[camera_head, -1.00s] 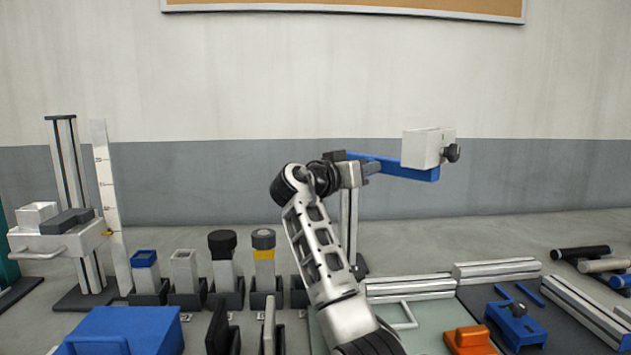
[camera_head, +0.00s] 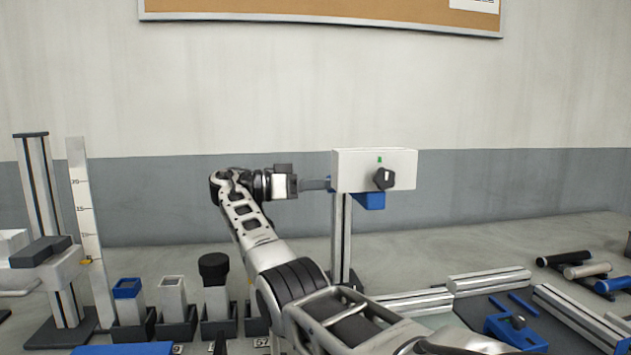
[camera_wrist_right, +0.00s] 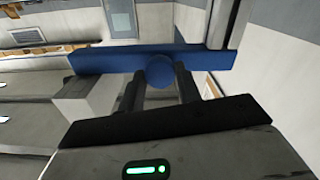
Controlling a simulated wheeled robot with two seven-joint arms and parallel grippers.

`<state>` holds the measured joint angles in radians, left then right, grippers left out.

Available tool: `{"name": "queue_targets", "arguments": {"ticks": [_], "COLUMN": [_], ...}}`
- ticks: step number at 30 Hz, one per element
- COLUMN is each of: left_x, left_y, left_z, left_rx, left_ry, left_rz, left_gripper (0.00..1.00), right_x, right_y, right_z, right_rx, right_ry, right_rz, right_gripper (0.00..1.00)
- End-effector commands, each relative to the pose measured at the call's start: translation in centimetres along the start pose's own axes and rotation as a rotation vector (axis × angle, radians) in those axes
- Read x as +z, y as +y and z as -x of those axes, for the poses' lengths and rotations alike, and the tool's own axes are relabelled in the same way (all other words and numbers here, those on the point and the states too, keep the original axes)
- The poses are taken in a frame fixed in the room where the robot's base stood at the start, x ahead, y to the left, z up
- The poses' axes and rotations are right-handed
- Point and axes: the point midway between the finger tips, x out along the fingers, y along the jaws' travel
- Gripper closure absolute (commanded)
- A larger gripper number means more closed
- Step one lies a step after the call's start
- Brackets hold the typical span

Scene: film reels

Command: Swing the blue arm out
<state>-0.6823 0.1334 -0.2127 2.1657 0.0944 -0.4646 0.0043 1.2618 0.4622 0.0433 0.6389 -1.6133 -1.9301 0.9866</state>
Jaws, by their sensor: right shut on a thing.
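The blue arm (camera_head: 371,201) sits at the top of an upright metal post (camera_head: 341,240). It carries a white box (camera_head: 350,170) with a black knob (camera_head: 384,179) on its front, and in the head view only a short blue end shows under the box. In the right wrist view the blue arm (camera_wrist_right: 105,62) runs across the picture with a round blue peg (camera_wrist_right: 160,70) on it. My right gripper (camera_wrist_right: 160,82) is shut on this peg. In the head view the right gripper (camera_head: 317,184) is left of the box, its fingertips partly hidden. My left gripper is out of view.
A tall stand with a ruler (camera_head: 84,220) is at the left. Several holders with blocks (camera_head: 172,295) stand in a row at the lower left. Metal rails (camera_head: 488,281), a blue fixture (camera_head: 515,328) and several rods (camera_head: 563,258) lie at the right. The wall is behind.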

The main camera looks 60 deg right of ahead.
Motion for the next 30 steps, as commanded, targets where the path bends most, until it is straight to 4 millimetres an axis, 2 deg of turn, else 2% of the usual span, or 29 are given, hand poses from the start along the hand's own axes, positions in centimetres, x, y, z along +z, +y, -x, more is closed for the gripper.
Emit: {"name": "queue_targets", "arguments": {"ticks": [16, 17, 18, 19, 30], "left_x": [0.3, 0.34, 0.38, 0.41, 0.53], "left_y": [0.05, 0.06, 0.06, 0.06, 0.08], "left_z": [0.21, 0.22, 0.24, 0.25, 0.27], "left_rx": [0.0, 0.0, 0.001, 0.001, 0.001], "left_ry": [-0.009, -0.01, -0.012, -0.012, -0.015], "left_rz": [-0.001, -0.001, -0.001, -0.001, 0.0], "left_gripper": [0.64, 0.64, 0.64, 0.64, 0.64], "right_x": [-0.01, -0.02, -0.02, -0.02, 0.06], "right_y": [0.14, 0.14, 0.14, 0.14, 0.3], "right_z": [-0.13, -0.13, -0.13, -0.12, 0.22], "right_rx": [0.022, 0.022, 0.021, 0.021, 0.021], "right_ry": [-0.006, -0.006, -0.006, -0.006, -0.005], "right_rz": [-0.001, -0.001, -0.001, -0.001, -0.001], "right_gripper": [1.0, 0.61, 0.49, 0.44, 0.44]}}
